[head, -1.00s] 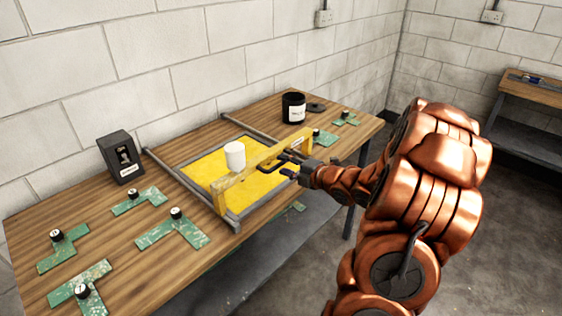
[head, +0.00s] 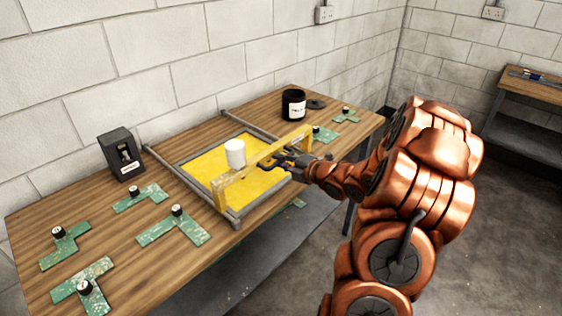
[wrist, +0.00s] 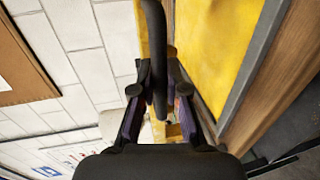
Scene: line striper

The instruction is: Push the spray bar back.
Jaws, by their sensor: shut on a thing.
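The spray bar (head: 235,185) is a yellow beam lying across two grey rails over a yellow panel (head: 205,165) on the wooden bench. A white cup-like container (head: 235,153) is mounted on it. A dark handle sticks out on the side facing my arm. My gripper (head: 288,160) is at that handle, beside the bar's right half. In the wrist view, the dark handle (wrist: 157,50) runs between the two fingers of my gripper (wrist: 158,100), which are shut on it. Part of the yellow bar (wrist: 142,35) shows behind the handle. The fingertips are small in the head view.
Several green L- and T-shaped plates with black knobs lie on the bench (head: 150,275), left and right of the frame. A dark box (head: 122,154) stands back left, a black labelled jar (head: 294,103) back right. A block wall runs behind. Another bench (head: 535,82) stands far right.

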